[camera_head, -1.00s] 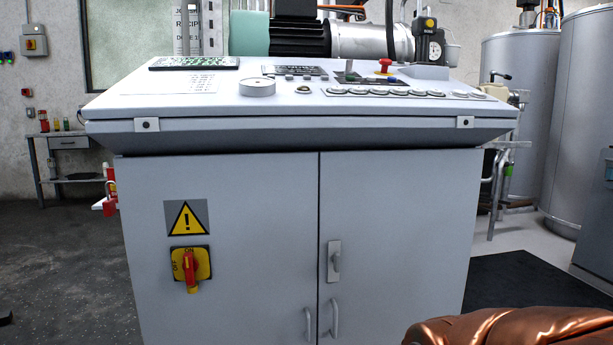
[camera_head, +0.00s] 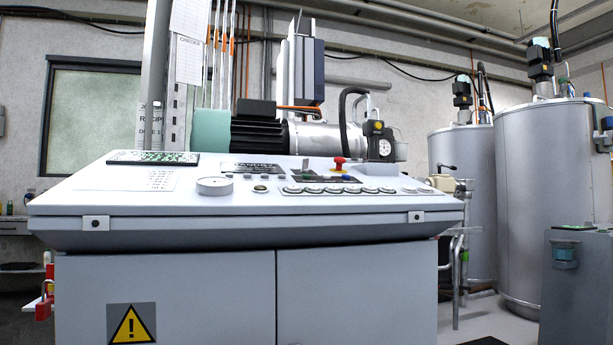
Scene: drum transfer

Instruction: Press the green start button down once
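The grey control console (camera_head: 250,228) fills the left and middle of the view, with its sloped panel facing me. A small round control (camera_head: 260,188) with a dull greenish centre sits on the panel, right of a larger white dial (camera_head: 214,186). A row of round pale buttons (camera_head: 338,190) lies to its right. A red mushroom button (camera_head: 339,162) stands at the panel's back. I cannot tell which of these controls is the green start button. My gripper is not in view, and nothing touches the panel.
A grey pedestal (camera_head: 578,285) with a green-marked top (camera_head: 573,227) stands at the right. Two large metal tanks (camera_head: 552,190) stand behind it. A motor (camera_head: 258,136) and a gauge block (camera_head: 378,142) sit behind the panel. A red padlock (camera_head: 43,308) hangs at the console's left side.

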